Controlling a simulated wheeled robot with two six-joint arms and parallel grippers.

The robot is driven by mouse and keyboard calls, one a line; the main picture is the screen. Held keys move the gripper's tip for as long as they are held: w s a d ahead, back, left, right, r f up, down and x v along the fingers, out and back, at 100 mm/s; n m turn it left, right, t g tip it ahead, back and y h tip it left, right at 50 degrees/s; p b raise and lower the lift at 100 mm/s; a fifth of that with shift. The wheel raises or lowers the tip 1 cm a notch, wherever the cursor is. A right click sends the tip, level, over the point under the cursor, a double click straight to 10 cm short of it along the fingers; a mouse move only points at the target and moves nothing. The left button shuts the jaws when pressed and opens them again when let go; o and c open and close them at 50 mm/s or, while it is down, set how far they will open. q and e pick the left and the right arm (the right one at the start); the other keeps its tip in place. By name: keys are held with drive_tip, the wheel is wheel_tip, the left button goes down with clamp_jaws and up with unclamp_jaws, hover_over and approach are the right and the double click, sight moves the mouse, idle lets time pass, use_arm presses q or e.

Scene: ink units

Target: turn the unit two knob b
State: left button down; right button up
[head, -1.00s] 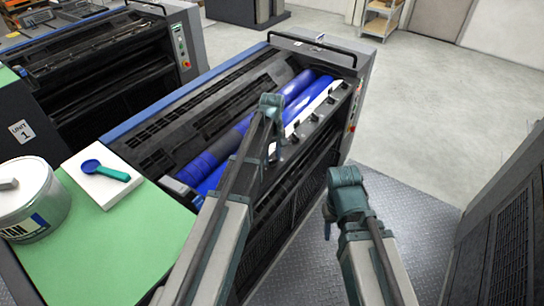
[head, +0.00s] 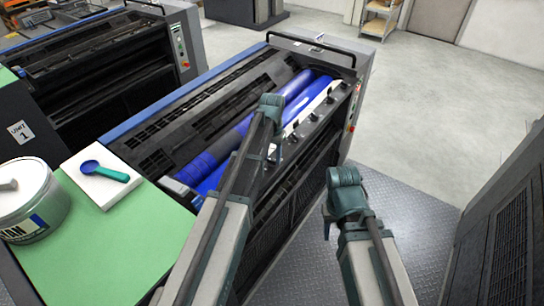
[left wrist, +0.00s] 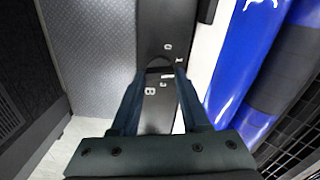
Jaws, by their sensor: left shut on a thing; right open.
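The ink unit with blue rollers (head: 225,145) stands in the middle of the head view. A row of small dark knobs runs along its dark front rail. My left gripper (head: 275,155) reaches down onto this rail. In the left wrist view its fingers (left wrist: 159,72) are shut on a small dark knob (left wrist: 159,70), and pale marks show on the rail beside it. My right gripper (head: 327,232) is open and empty, right of the unit above the floor plate.
A green-topped table (head: 110,245) at left holds an ink can (head: 40,222) and a blue scoop (head: 105,170) on a white pad. Unit 1 (head: 110,65) stands behind left. A dark machine (head: 500,240) stands at right. The metal floor plate (head: 400,210) between is clear.

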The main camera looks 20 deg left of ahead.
use_arm(q)
drive_tip(key=m, duration=0.4)
drive_tip(key=shift+m, duration=0.3)
drive_tip(key=m, duration=0.4)
drive_tip(key=shift+d+m, duration=0.1)
drive_tip(key=shift+m, duration=0.2)
drive_tip(key=m, duration=0.4)
drive_tip(key=shift+s, duration=0.15)
drive_tip(key=shift+m, duration=2.1)
drive_tip(key=shift+c, duration=2)
unclamp_jaws()
